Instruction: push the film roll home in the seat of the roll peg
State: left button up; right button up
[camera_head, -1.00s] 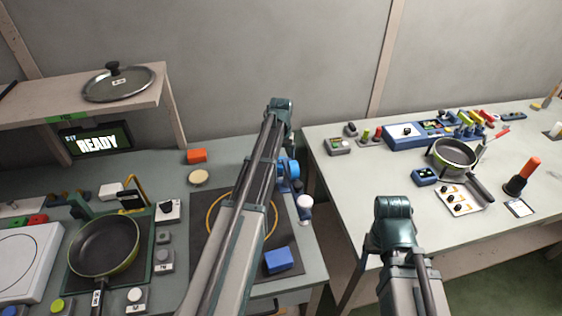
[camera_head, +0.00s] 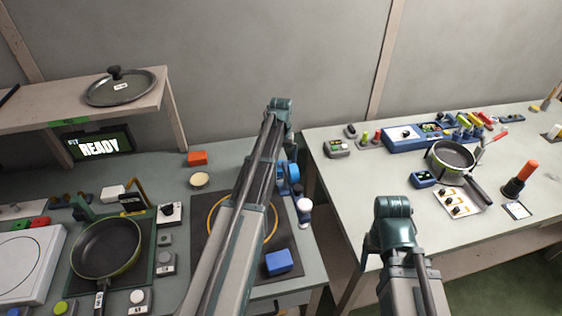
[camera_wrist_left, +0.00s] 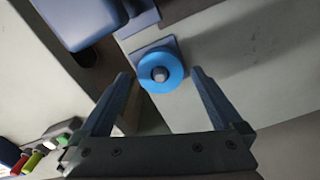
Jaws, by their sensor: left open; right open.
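The film roll (camera_wrist_left: 161,71) is a bright blue disc in the left wrist view. It sits around a grey peg (camera_wrist_left: 160,74) that shows through its middle, on a dark blue square base (camera_wrist_left: 169,42). I cannot tell how deep it sits. My left gripper (camera_wrist_left: 158,76) is open, with its two fingers on either side of the roll and apart from it in the picture. In the head view a blue round part (camera_head: 292,172) shows beside my left arm; it may be the same roll. My left gripper is hidden there, and my right gripper is out of sight.
A dark mat (camera_head: 289,237) with a blue block (camera_head: 278,262) lies under my left arm. A white-topped post (camera_head: 305,205) stands at the table's right edge. A pan (camera_head: 106,247) is at left. The right table (camera_head: 362,193) has another pan (camera_head: 453,156) and several small devices.

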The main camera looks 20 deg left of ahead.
pick_arm(q)
notch_tip(320, 180, up, 12)
jog(key=p, duration=1.1)
jog(key=shift+f, duration=0.25)
notch_tip(320, 180, down, 13)
jog(key=b, duration=1.3)
